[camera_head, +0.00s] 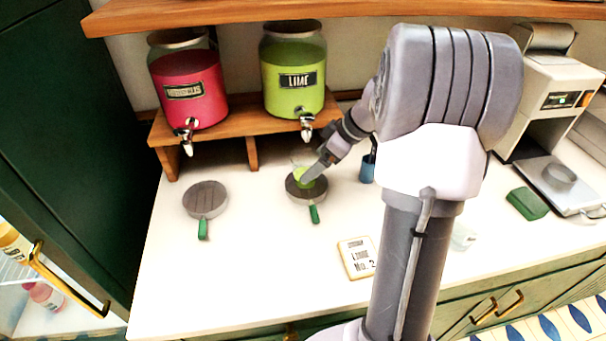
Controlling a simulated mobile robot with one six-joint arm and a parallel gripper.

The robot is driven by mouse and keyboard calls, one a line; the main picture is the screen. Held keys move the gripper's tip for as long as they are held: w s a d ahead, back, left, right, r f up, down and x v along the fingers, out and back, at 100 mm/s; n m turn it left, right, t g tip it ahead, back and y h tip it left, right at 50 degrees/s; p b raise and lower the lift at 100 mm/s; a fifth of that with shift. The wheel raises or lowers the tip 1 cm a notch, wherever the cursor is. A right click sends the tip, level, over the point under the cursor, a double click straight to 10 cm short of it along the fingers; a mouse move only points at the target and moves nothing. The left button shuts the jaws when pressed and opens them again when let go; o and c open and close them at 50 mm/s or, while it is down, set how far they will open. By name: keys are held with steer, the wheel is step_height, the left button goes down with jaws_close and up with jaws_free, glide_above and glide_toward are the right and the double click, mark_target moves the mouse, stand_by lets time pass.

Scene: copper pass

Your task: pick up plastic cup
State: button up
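A small clear plastic cup (303,176) with lime-green liquid in it stands on a round grey drip plate with a green handle (314,213), below the tap of the lime dispenser (294,78). My gripper (318,170) reaches down from the upper right, and its fingertips are at the cup's right side, partly covering it. The fingers are too small and dark to tell whether they are open or closed on the cup.
A pink dispenser (188,84) shares the wooden shelf stand (240,125). A second drip plate (205,197) is at left. The counter's front left (230,285) is clear.

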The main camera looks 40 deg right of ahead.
steer(key=x, duration=0.1)
steer(key=b+x, duration=0.1)
steer(key=x, duration=0.1)
steer(key=b+x, duration=0.1)
steer(key=x, duration=0.1)
steer(key=shift+s+a+f, duration=0.1)
steer(key=shift+a+f, duration=0.05)
steer(key=shift+a, duration=0.2)
steer(key=shift+c, duration=1.1)
steer(key=c, duration=1.4)
